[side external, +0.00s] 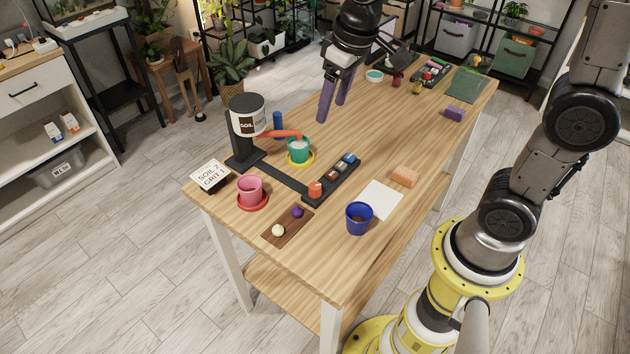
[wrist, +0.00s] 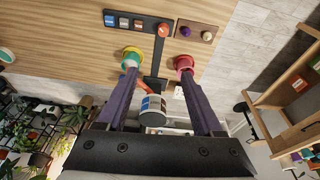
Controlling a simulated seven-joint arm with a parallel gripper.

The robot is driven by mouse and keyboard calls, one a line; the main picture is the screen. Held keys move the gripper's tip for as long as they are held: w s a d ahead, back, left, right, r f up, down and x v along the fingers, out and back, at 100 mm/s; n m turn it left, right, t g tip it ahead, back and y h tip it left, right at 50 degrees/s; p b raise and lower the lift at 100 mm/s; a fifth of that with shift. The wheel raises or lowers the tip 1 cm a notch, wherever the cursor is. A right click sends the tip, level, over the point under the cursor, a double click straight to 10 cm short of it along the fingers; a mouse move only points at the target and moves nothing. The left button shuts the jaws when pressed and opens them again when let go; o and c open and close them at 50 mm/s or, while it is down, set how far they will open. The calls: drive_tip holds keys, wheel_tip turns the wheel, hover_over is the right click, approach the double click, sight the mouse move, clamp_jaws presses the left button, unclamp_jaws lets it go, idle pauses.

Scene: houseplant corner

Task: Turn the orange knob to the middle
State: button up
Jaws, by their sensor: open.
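The orange knob (side external: 315,188) sits at the near end of a dark rail (side external: 316,200) on the table. In the wrist view the orange knob (wrist: 163,30) is at the rail's right end, beside brown, white and blue blocks. My gripper (side external: 331,110) is open and empty, with two purple fingers pointing down. It is above the table behind the soil dispenser (side external: 247,115), well apart from the knob. In the wrist view my gripper (wrist: 160,74) spreads its fingers either side of the dispenser's line.
The table's middle is clear.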

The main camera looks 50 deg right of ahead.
sight(315, 186)
drive_tip(key=w+f+g, duration=0.1)
drive_tip(key=f, duration=0.6)
drive_tip(key=w+f+g, duration=0.1)
drive_tip(key=f, duration=0.7)
drive_tip(key=w+f, duration=0.1)
drive_tip(key=f, duration=0.7)
drive_tip(key=shift+w+a+g, duration=0.3)
drive_tip(key=shift+a+g, duration=0.05)
drive_tip(key=shift+g, duration=0.05)
clamp_jaws()
